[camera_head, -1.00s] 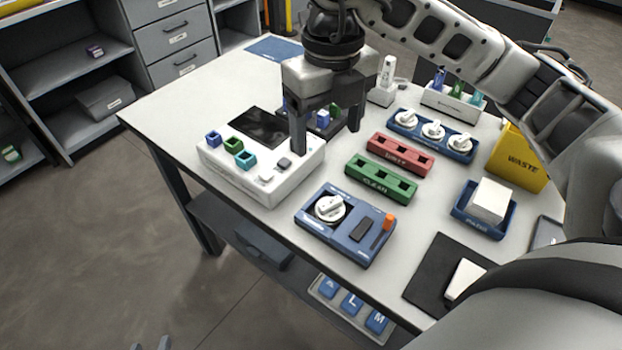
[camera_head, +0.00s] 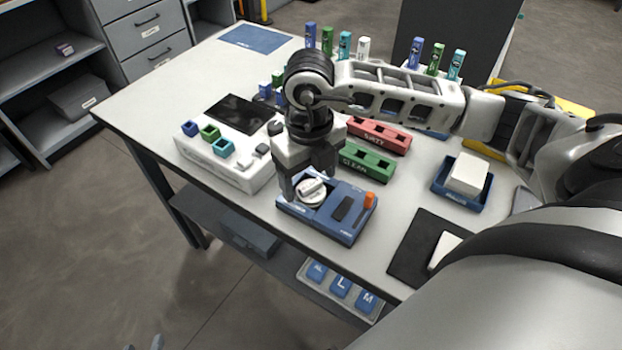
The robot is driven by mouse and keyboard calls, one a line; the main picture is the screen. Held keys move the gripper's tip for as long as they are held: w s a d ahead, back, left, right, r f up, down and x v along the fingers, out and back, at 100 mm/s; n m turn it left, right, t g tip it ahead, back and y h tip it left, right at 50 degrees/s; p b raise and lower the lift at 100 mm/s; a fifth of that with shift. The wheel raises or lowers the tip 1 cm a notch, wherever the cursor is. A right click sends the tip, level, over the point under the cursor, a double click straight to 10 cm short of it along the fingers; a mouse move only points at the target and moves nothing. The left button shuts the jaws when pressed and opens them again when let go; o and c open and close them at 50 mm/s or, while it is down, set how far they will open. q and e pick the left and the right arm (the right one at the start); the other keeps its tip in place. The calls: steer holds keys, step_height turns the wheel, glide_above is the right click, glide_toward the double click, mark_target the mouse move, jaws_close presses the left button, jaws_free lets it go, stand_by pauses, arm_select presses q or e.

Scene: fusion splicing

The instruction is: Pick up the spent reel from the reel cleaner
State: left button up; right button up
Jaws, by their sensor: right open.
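The blue reel cleaner (camera_head: 325,226) sits at the table's front edge. A white reel (camera_head: 311,193), which I take for the spent one, sits in its round recess at the left end. My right gripper (camera_head: 306,192) points down over the reel and is open. One finger is at the reel's left and the other is behind it to the right, partly hidden. I cannot tell whether either finger touches the reel. Only the fingertips of my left gripper (camera_head: 144,343) show at the bottom edge. They are apart with nothing visible between them.
A white device (camera_head: 222,170) with small colored blocks stands left of the cleaner. Green (camera_head: 366,164) and red (camera_head: 385,136) slotted racks stand close behind it. A blue tray with a white block (camera_head: 468,176) and a black mat (camera_head: 413,250) lie to the right.

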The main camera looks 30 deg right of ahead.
steer(key=shift+f, duration=0.4)
steer(key=c, duration=1.1)
steer(key=shift+o, duration=0.2)
steer(key=shift+r, duration=0.1)
